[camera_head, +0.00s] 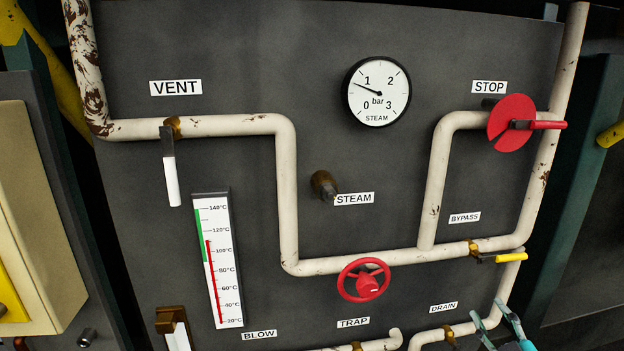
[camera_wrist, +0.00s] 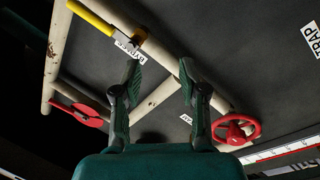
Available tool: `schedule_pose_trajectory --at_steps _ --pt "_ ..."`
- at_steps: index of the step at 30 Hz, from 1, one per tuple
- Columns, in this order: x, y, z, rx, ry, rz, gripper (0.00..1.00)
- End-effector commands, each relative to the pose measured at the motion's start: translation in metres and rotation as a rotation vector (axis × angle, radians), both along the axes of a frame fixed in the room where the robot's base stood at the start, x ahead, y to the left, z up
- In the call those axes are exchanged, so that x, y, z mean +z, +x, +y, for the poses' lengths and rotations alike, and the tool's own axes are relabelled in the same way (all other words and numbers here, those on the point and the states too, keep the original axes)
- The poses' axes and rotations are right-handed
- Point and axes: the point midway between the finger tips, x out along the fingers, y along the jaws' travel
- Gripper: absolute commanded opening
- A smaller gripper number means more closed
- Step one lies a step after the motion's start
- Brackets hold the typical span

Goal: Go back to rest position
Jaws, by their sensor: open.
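My gripper (camera_wrist: 159,78) is open in the wrist view, with its two green fingers apart and nothing between them. In the head view its teal fingertips (camera_head: 489,311) show at the bottom right, in front of the panel beside the DRAIN label (camera_head: 443,308). The rest of the gripper is cut off by the picture's lower edge. Whether a fingertip touches the drain pipe (camera_head: 430,338) cannot be told. The yellow BYPASS handle (camera_head: 510,257) is just above the fingertips in the head view, and it also shows in the wrist view (camera_wrist: 90,18).
The dark panel (camera_head: 250,60) carries a red handwheel (camera_head: 364,280), a red STOP disc (camera_head: 508,122), a white VENT handle (camera_head: 171,180), a steam gauge (camera_head: 376,92) and a thermometer (camera_head: 219,260). White pipes (camera_head: 287,190) stand out from it. A beige box (camera_head: 40,210) is at left.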

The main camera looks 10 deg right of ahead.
Motion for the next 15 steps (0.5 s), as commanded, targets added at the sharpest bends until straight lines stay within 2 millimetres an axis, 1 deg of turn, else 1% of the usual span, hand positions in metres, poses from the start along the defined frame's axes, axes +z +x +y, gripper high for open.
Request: schedule_pose_trajectory --at_steps 1,6,9,11,15 --pt "-0.02 -0.007 0.012 -0.001 0.039 0.015 0.42" --pt "-0.071 -0.035 0.044 -0.017 0.16 0.041 0.42" --pt "-0.097 -0.055 0.063 -0.026 0.224 0.058 0.42" --pt "-0.112 -0.068 0.075 -0.03 0.258 0.067 0.42" --pt "-0.142 -0.101 0.1 -0.039 0.333 0.091 0.42"
